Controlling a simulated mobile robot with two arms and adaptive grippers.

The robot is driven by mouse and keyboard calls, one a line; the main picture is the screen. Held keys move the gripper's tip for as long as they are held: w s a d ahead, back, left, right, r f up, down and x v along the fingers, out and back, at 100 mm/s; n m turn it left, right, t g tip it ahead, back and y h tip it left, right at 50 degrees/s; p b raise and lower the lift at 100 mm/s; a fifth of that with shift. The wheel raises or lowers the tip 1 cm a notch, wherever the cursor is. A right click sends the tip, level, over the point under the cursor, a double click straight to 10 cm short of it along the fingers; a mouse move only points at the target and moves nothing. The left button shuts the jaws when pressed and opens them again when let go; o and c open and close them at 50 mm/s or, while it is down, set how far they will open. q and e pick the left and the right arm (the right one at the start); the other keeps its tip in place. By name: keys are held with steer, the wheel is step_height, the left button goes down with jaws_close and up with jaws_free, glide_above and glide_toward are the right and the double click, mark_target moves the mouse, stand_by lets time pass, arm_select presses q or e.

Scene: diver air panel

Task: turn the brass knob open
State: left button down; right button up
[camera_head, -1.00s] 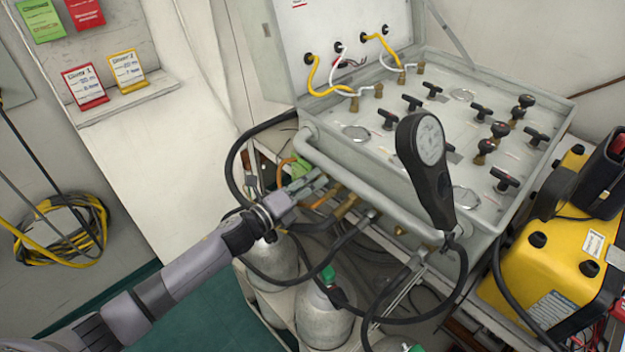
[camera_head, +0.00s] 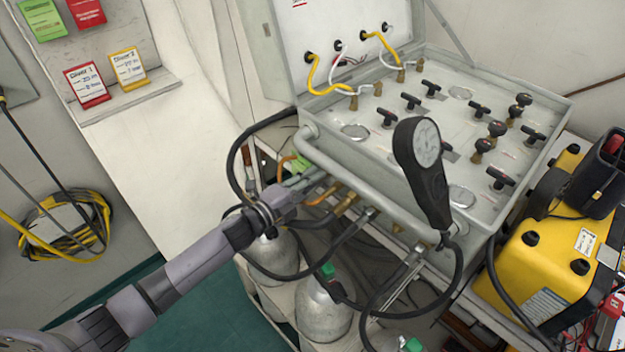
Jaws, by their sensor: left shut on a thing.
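My left gripper (camera_head: 312,182) reaches in from the lower left to the front side of the grey air panel (camera_head: 330,158), just below its tubular handle. Its fingers are shut on a small brass piece (camera_head: 334,188), which looks like the brass knob. The fingers hide most of it, so I cannot tell how far it is turned. Another brass fitting (camera_head: 346,205) sits just to the right, with hoses beside it. My right gripper is not in view.
A black handheld gauge (camera_head: 424,165) stands in front of the panel, its hose looping below. Grey cylinders (camera_head: 323,312) stand under the panel. A yellow unit (camera_head: 548,245) is at right. Black and orange hoses crowd the gripper. The floor at left is clear.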

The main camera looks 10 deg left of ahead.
arm_select(q)
steer(key=shift+w+a+r, duration=0.1)
steer(key=c, duration=1.7)
jaws_free()
steer(key=v, duration=1.2)
